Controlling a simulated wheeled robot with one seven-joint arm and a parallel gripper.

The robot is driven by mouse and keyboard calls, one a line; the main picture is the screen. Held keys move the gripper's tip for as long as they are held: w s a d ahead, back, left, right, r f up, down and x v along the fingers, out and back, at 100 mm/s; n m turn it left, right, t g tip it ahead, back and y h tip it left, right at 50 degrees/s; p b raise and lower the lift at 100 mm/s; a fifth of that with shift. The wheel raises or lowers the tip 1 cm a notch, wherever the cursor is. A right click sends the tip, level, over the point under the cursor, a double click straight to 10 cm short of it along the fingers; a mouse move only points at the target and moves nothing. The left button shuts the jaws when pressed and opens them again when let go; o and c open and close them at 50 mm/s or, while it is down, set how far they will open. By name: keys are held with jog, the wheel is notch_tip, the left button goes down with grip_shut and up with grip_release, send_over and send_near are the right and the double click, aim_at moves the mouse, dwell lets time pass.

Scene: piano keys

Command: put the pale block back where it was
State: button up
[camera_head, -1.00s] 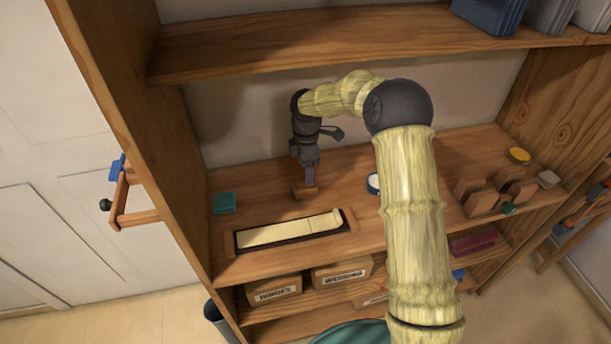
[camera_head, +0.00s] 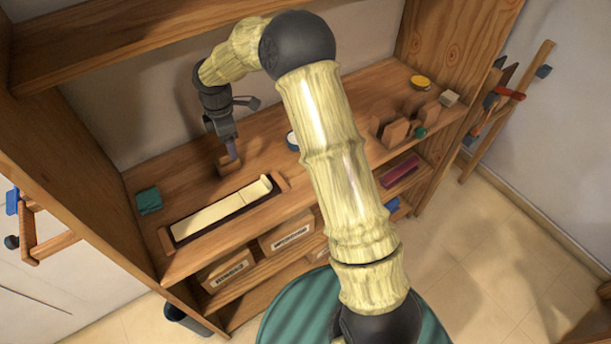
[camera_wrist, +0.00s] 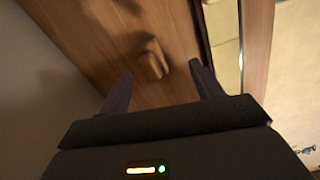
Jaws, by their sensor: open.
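A long dark tray (camera_head: 176,240) on the shelf holds pale blocks (camera_head: 215,213) in a row. One pale block (camera_head: 256,190) sits at its right end, with a visible seam beside it. The pale row also shows at the right of the wrist view (camera_wrist: 222,22). My gripper (camera_head: 233,154) is open and points down behind the tray. A small brown wooden block (camera_head: 228,166) stands on the shelf at its fingertips. In the wrist view this block (camera_wrist: 152,62) lies ahead of and between the open fingers, which hold nothing.
A green block (camera_head: 149,200) is at the shelf's left. Right of my arm are brown wooden pieces (camera_head: 391,132), a yellow round item (camera_head: 420,82) and a small pale-grey block (camera_head: 449,98). A round white-rimmed item (camera_head: 292,140) is partly hidden by my arm. Another shelf (camera_head: 120,45) runs above.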

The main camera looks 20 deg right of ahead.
jog(key=s+d+r+m, duration=0.2)
jog(key=s+d+m, duration=0.3)
jog(key=s, duration=0.3)
jog(key=s+d+r+m+t, duration=0.1)
jog(key=s+d+r+m, duration=0.1)
jog(key=s+d+m, duration=0.3)
jog(key=s+d+r+m+t, duration=0.1)
jog(key=s+d+r+m, duration=0.1)
jog(key=s+d+m, duration=0.3)
jog(key=s+m, duration=0.4)
jog(key=s, duration=0.3)
jog(key=shift+d+r, duration=0.25)
jog(key=shift+d, duration=0.1)
jog(key=shift+r, duration=0.15)
